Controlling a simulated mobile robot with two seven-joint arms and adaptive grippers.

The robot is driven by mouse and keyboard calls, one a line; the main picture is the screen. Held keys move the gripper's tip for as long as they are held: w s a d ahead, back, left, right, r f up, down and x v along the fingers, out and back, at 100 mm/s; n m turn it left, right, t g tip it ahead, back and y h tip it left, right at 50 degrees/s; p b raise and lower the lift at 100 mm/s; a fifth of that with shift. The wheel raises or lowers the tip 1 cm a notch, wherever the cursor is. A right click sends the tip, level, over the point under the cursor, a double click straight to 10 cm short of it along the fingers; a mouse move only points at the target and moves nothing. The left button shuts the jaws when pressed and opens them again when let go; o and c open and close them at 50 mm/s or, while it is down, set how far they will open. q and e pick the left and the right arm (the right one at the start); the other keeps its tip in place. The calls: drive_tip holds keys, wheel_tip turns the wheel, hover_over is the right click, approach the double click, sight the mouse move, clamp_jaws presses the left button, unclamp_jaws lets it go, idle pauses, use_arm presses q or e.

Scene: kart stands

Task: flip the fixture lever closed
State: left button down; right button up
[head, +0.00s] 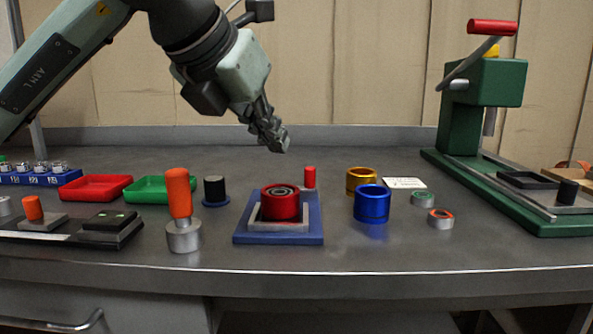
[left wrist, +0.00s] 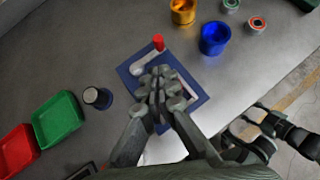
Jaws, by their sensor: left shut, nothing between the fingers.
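The fixture has a blue base (head: 250,236) with a grey block on it and a red ring part (head: 280,204) seated on the block. Its lever has a red knob (head: 310,177) standing upright at the back right of the base; the knob also shows in the left wrist view (left wrist: 158,42). My left gripper (head: 281,145) is shut and empty, above and a little left of the knob, apart from it. In the left wrist view my fingers (left wrist: 158,78) hide the red ring part and the middle of the base.
An orange-handled tool (head: 180,205) stands left of the fixture, with a black plug (head: 215,190) behind. A blue cup (head: 372,204) and gold cup (head: 361,179) stand to the right. A green press (head: 470,110) is far right. Red (head: 95,188) and green (head: 150,190) trays lie left.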

use_arm(q)
approach(307, 181)
drive_tip(key=x, duration=0.5)
drive_tip(key=shift+w+d+f, duration=0.1)
drive_tip(key=shift+w+f, duration=0.2)
use_arm(e)
drive_tip(key=shift+s+d+f+g+h, duration=0.3)
drive_tip(key=shift+s+d+f+g, duration=0.35)
drive_tip(key=shift+s+d, duration=0.2)
drive_tip(key=shift+f, duration=0.1)
